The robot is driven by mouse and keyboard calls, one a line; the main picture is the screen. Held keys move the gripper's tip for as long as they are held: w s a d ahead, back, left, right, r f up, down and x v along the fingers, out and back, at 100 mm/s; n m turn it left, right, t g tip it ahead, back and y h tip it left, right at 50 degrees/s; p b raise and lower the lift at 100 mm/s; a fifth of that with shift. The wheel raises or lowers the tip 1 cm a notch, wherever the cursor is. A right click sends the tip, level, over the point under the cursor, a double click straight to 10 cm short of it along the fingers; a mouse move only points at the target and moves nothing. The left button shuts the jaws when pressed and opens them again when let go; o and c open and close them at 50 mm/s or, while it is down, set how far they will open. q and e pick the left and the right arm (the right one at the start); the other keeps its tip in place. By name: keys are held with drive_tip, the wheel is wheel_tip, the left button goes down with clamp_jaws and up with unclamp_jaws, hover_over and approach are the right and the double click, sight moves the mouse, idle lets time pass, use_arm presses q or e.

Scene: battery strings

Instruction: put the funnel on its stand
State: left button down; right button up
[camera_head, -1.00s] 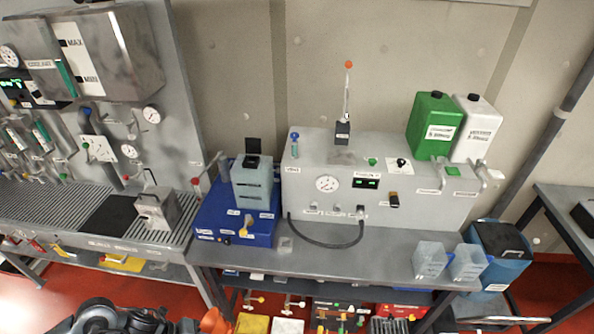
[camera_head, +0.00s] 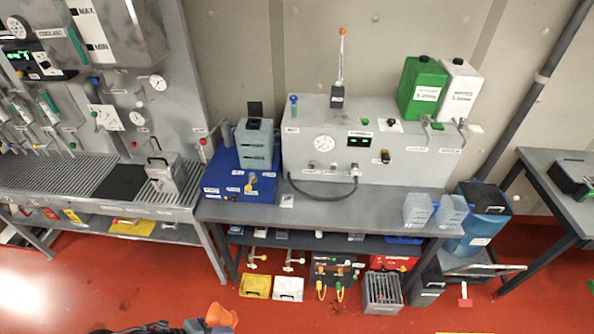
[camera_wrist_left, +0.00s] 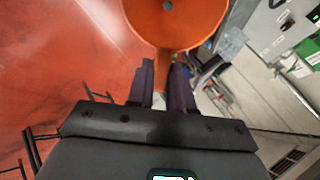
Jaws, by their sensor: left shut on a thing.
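The orange funnel (camera_head: 220,316) shows at the bottom edge of the head view, held out in front of the bench. In the left wrist view the funnel's wide bowl (camera_wrist_left: 175,22) fills the top middle, with its opening partly facing the camera. My left gripper (camera_wrist_left: 165,84) is shut on the funnel's narrow lower part between its dark fingers. In the head view only a dark part of my left arm shows beside the funnel. I cannot make out which thing is the funnel's stand. My right gripper is not in view.
A grey bench (camera_head: 330,205) carries a blue box (camera_head: 238,180), a grey gauge unit (camera_head: 300,150) and two clear beakers (camera_head: 417,209). Green (camera_head: 421,88) and white (camera_head: 460,90) canisters stand on the unit. A blue drum (camera_head: 482,225) stands at right. Red floor in front is largely clear.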

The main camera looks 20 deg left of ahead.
use_arm(q)
drive_tip(key=shift+s+d, duration=0.1)
drive_tip(key=w+d+r+n+t+y, duration=0.2)
drive_tip(key=w+r+n+y, duration=0.4)
drive_tip(key=w+n, duration=0.3)
drive_tip(key=w+d, duration=0.1)
drive_tip(key=w, duration=0.2)
drive_tip(key=shift+d+r+t, duration=0.15)
drive_tip(key=shift+d+t, duration=0.25)
drive_tip(key=shift+g+y, duration=0.3)
